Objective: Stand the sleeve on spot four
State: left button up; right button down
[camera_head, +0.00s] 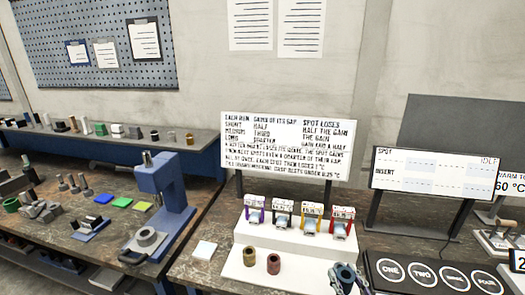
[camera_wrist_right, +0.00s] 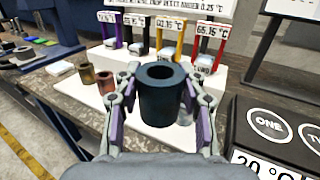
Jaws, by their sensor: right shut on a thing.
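My right gripper (camera_head: 347,281) is shut on a dark blue-teal hollow sleeve (camera_wrist_right: 160,98), upright between its fingers in the right wrist view, with its open top showing. In the head view the sleeve (camera_head: 346,274) is near the bottom edge, at the right front of the white stepped stand, and partly hidden by the fingers. Spot four (camera_head: 489,284) is a white ring marked FOUR, rightmost on the black panel (camera_head: 372,262), right of my gripper. The ring is empty. Rings ONE (camera_head: 391,271) and TWO (camera_head: 424,275) are also empty. My left gripper is not in view.
The white stand (camera_head: 240,272) holds a brass sleeve (camera_head: 249,256), a reddish-brown sleeve (camera_head: 273,264) and several coloured gauges with readouts. A display (camera_head: 436,172) stands behind the panel. A blue press (camera_head: 165,200) stands left. Small number signs (camera_head: 518,260) are at the right edge.

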aim_at(344, 281)
jog(key=w+a+f+m+h, duration=0.2)
jog(key=w+a+f+h, duration=0.1)
jog(key=w+a+f, duration=0.1)
jog(key=shift+w+a, duration=0.35)
jog(key=shift+w, duration=0.15)
jog(key=shift+n+y, duration=0.6)
jog(key=shift+y, duration=0.3)
jog(key=s+d, duration=0.1)
jog(key=s+d+r, duration=0.1)
jog(key=d, duration=0.1)
jog(key=s+d+r, duration=0.1)
jog(key=shift+s+d, duration=0.15)
jog(key=s+r+y, duration=0.1)
jog(key=s+r+n+y, duration=0.1)
jog(key=s+r+y, duration=0.1)
jog(key=shift+a+r+n+g, duration=0.25)
jog(key=shift+a+n+g, duration=0.05)
jog(key=shift+a+r, duration=0.15)
jog(key=shift+s, duration=0.1)
